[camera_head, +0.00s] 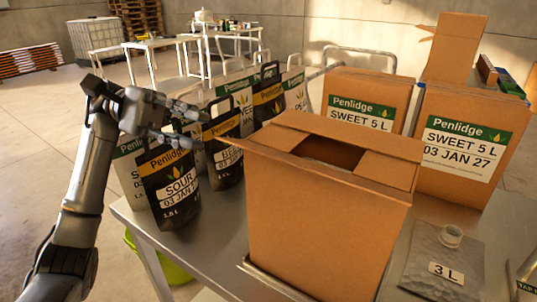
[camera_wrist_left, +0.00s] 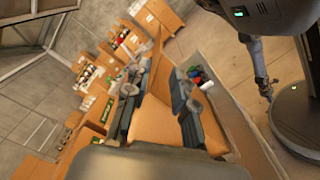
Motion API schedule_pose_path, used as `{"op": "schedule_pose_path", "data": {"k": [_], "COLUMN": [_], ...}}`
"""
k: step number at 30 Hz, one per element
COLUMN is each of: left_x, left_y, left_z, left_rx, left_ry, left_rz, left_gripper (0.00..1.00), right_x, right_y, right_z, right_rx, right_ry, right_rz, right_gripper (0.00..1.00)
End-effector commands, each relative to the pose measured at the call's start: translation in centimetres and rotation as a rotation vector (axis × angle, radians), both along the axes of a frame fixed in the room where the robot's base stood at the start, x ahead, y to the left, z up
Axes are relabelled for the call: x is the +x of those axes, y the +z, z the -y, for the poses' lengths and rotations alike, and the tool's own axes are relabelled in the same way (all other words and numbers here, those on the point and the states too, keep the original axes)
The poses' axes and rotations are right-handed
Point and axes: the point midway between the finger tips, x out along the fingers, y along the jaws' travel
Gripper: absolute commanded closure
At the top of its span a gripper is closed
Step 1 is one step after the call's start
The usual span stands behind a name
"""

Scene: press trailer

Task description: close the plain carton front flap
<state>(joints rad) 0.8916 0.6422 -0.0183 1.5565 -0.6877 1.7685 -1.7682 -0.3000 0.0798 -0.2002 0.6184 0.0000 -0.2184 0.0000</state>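The plain carton (camera_head: 315,232) stands on the metal table with a dark opening in its top. Its left (camera_head: 277,137) and right (camera_head: 388,168) flaps lie inward. The front flap (camera_head: 310,166) runs along the near top edge; its left corner juts past the carton side, and its exact angle is hard to tell. My left gripper (camera_head: 189,121) is open and empty, left of the carton and above the black pouches, apart from the flap. In the left wrist view its spread fingers (camera_wrist_left: 158,97) have brown cardboard beyond them. A small dark arm end, apparently my right gripper (camera_wrist_left: 267,91), shows there.
Penlidge pouches (camera_head: 172,180) stand left of the carton. Labelled cartons (camera_head: 478,105) stand behind and to its right. A grey 3 L bag (camera_head: 440,262) lies on the table (camera_head: 222,248) at the right. Floor is open at the left.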

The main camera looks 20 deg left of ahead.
Motion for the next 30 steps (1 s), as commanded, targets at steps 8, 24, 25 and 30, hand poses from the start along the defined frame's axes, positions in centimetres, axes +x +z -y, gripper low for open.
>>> {"op": "schedule_pose_path", "data": {"k": [8,24,25,30], "left_x": [-1.6,-4.1,-4.1,-4.1], "left_y": [0.3,0.1,0.1,0.1], "left_z": [4.8,12.4,12.5,12.7], "left_rx": [0.0,-0.002,-0.002,-0.002], "left_ry": [-0.005,-0.002,-0.002,0.0], "left_rz": [-0.003,-0.005,-0.005,-0.005], "left_gripper": [0.75,0.75,0.75,0.75], "right_x": [0.0,0.0,0.0,0.1], "right_y": [1.6,3.6,3.6,3.6], "right_z": [0.0,0.0,0.0,0.0], "right_rx": [0.0,0.0,0.0,0.0], "right_ry": [0.0,0.0,0.0,-0.001], "right_rz": [0.0,0.0,0.0,0.0], "right_gripper": [1.0,1.0,1.0,1.0]}}
